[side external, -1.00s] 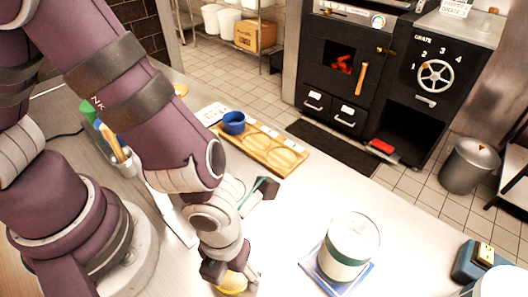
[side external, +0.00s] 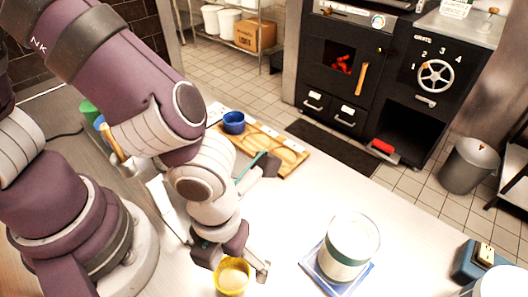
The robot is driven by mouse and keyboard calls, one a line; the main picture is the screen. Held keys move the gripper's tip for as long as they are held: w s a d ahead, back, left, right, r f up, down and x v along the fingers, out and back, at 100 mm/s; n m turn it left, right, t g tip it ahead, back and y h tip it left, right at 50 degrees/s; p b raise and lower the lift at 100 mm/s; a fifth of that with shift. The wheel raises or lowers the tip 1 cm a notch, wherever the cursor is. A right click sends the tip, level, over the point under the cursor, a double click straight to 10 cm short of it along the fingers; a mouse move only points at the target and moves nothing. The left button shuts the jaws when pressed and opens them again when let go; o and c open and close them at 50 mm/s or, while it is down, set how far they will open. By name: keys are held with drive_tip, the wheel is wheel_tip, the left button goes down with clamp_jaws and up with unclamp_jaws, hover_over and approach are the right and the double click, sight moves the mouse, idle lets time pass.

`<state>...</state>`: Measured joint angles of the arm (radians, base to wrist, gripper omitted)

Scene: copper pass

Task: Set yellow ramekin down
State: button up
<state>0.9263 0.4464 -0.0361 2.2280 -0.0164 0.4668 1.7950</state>
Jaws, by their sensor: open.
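A wooden tray (side external: 290,153) with round recesses lies at the back, holding a blue ramekin (side external: 234,122). A white tub (side external: 349,247) with a green band stands on a blue-edged mat (side external: 312,261) at right. A blue block (side external: 478,262) sits far right. Bare counter (side external: 300,205) lies between.

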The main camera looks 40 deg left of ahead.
sight(234, 276)
wheel_tip(234, 276, up, 8)
drive_tip(key=w+a+r+n+t, duration=0.1)
drive_tip(key=a+n, duration=0.4)
drive_tip(key=n, duration=0.5)
drive_tip(key=w+a+r+n+t, duration=0.2)
drive_tip(key=a+r+n, duration=0.2)
drive_tip(key=n, duration=0.7)
drive_tip(key=w+a+r+n+t, duration=0.1)
drive_tip(key=a+r+n+t, duration=0.1)
drive_tip(key=a+n, duration=0.6)
drive_tip(key=shift+w+r+n+t, duration=0.25)
drive_tip(key=shift+r+n, duration=0.35)
drive_tip(key=shift+n, duration=0.6)
